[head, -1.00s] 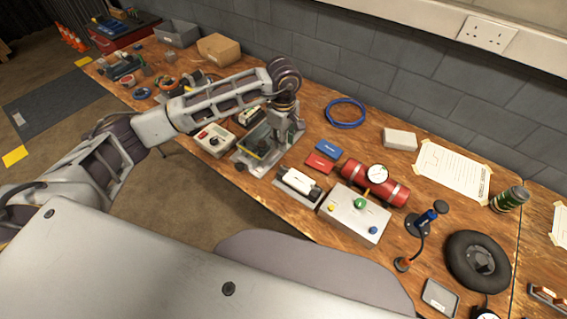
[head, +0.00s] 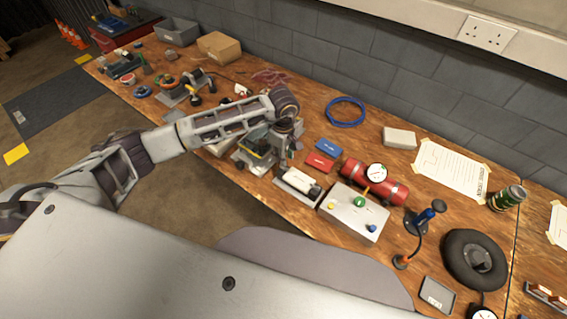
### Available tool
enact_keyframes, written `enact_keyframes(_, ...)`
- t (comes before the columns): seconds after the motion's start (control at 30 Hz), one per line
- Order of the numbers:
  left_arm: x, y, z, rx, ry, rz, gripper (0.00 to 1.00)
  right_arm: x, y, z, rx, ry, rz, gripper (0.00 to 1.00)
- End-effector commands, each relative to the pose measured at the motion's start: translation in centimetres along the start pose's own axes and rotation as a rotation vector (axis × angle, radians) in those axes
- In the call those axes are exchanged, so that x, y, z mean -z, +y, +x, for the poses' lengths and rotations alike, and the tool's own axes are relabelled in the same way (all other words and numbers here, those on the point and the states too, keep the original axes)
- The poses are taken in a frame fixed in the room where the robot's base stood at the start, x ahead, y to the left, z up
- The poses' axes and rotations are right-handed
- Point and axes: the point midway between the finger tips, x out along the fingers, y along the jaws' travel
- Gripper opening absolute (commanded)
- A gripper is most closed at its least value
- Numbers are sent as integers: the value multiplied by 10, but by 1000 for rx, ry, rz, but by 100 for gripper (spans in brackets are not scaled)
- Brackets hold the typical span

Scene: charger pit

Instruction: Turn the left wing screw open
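My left arm reaches in from the left over the wooden bench. My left gripper (head: 284,163) points down beside a grey-and-green device (head: 254,158) and partly covers it. The gripper is small and dark here, so I cannot tell whether its fingers are open or touching anything. A white cylinder on a grey base (head: 300,181) lies just to the right of and in front of the gripper. I cannot make out a left wing screw; it may be hidden by my arm or too small to see. My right gripper is out of view.
Blue (head: 328,147) and red (head: 319,162) small boxes lie right of the gripper. Further right are a red cylinder with a gauge (head: 391,190), a grey box with coloured knobs (head: 352,211) and a black tyre (head: 475,259). A blue cable coil (head: 345,112) lies behind.

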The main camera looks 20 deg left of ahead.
Motion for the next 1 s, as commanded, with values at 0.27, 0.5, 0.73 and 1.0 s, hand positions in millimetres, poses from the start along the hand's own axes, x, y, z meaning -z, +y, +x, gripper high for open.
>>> enact_keyframes(0.27, 0, 0, 36, 2, -1, 0, 27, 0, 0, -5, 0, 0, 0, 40)
enact_keyframes(0.5, 0, 0, 53, 0, 0, 1, 27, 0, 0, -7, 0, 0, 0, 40)
enact_keyframes(0.73, 0, 0, 56, -1, 0, 1, 27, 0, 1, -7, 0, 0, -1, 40)
enact_keyframes(1.0, 0, 0, 56, 0, 0, 1, 10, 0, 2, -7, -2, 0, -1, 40)
